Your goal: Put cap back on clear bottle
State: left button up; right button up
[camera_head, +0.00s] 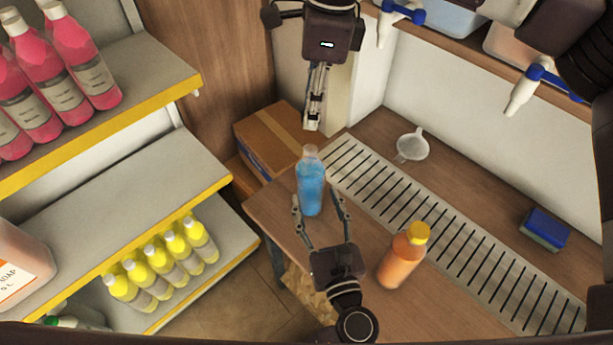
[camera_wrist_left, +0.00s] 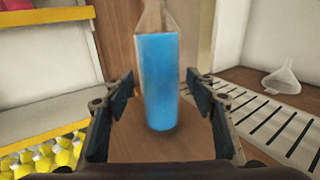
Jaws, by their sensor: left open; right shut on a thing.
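The clear bottle (camera_head: 311,188) stands upright near the table's left edge, filled with blue liquid up to its shoulders. No cap shows on its clear neck. It also shows in the left wrist view (camera_wrist_left: 158,85), its top cut off by the frame. My left gripper (camera_head: 316,198) is open, with one finger on each side of the bottle; in the wrist view gaps show between the pads and the bottle. My right gripper (camera_head: 313,122) points down just above and behind the bottle's neck. It is shut on the small cap, mostly hidden by the fingers.
An orange bottle with a yellow cap (camera_head: 403,256) stands right of my left gripper. A slotted metal drain (camera_head: 440,225), a funnel (camera_head: 412,146) and a blue sponge (camera_head: 544,229) lie further right. A cardboard box (camera_head: 271,137) is behind left. Shelves with bottles (camera_head: 165,262) fill the left.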

pick_arm(q)
jog(key=shift+s+d+r, duration=0.1)
jog(key=shift+s+r, duration=0.05)
jog(key=shift+s, duration=0.3)
jog(key=shift+w, duration=0.5)
jog(key=x, duration=1.1)
jog(key=shift+w+a, duration=0.2)
jog(key=shift+a, duration=0.05)
grip_shut()
